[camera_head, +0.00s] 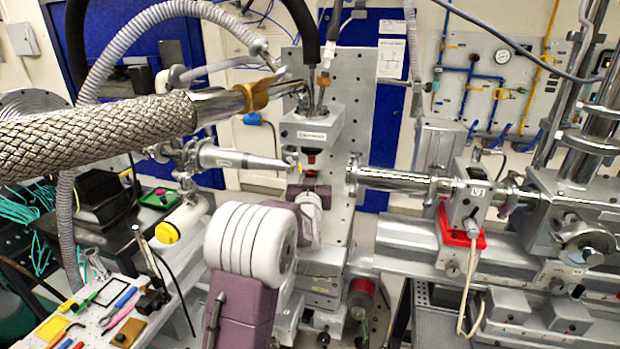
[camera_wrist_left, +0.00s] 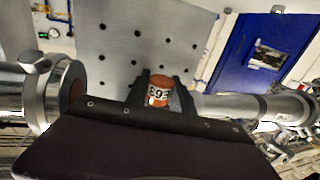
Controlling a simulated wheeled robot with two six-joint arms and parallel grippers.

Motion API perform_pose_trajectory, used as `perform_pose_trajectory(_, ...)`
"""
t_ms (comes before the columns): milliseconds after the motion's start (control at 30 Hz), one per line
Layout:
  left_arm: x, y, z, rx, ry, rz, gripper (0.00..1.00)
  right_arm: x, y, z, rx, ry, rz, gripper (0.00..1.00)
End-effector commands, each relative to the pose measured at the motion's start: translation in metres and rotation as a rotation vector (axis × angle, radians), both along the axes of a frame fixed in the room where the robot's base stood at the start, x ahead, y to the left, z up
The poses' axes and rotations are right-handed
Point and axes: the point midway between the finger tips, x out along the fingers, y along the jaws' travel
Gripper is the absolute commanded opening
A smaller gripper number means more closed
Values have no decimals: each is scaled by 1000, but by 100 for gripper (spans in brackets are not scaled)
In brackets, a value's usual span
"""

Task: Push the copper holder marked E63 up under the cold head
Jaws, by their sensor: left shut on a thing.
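The copper holder (camera_wrist_left: 158,92) shows in the left wrist view as a small orange-brown cylinder. Its white label reads upside down there, apparently E63. My left gripper (camera_wrist_left: 160,96) is shut on it, one dark finger on each side. In the head view my left gripper (camera_head: 311,181) is below the cold head (camera_head: 311,132), a silver block with a label on its front. Copper-coloured material (camera_head: 312,157) shows between the block and my gripper. I cannot tell whether the holder touches the part above it. My right gripper is out of view.
A tapered silver nozzle (camera_head: 240,160) points in from the left, close to my gripper. A steel beam pipe (camera_head: 400,181) ends close on the right. A perforated metal plate (camera_head: 358,120) stands behind. A braided hose (camera_head: 100,133) crosses the upper left. Tools lie on a bench at lower left.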

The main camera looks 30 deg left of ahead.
Motion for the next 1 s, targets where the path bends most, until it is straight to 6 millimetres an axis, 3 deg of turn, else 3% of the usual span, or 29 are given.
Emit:
perform_pose_trajectory(300,3,1,14,0,-1,0,3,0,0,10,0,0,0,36)
perform_pose_trajectory(1000,4,1,14,0,-1,0,3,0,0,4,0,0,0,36)
